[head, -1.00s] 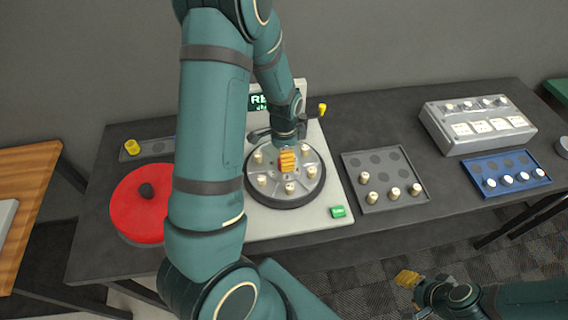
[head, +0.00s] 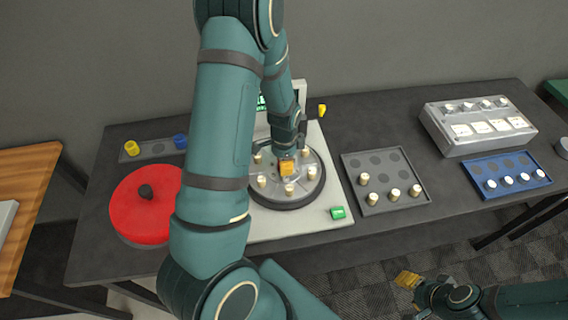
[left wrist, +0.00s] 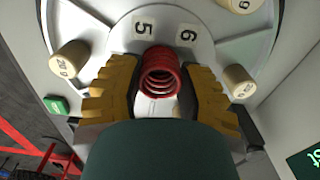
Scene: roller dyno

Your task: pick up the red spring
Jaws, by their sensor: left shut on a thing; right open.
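The red spring (left wrist: 160,75) shows in the left wrist view between the yellow fingers of my left gripper (left wrist: 160,92), by the labels 5 and 6 on the grey dial. My left gripper is shut on the spring. In the head view my left gripper (head: 287,168) is over the round grey dial (head: 315,184), and the spring is hidden there. Whether the spring touches the dial cannot be told. My right gripper (head: 408,280) is open and empty, low in front of the table.
Several cream pegs stand around the dial. A red round lid (head: 140,210) with a black knob lies left. A grey tray (head: 378,160) with pegs, a blue tray (head: 495,190) and a grey box (head: 475,140) stand right. A green button (head: 338,212) is at the front.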

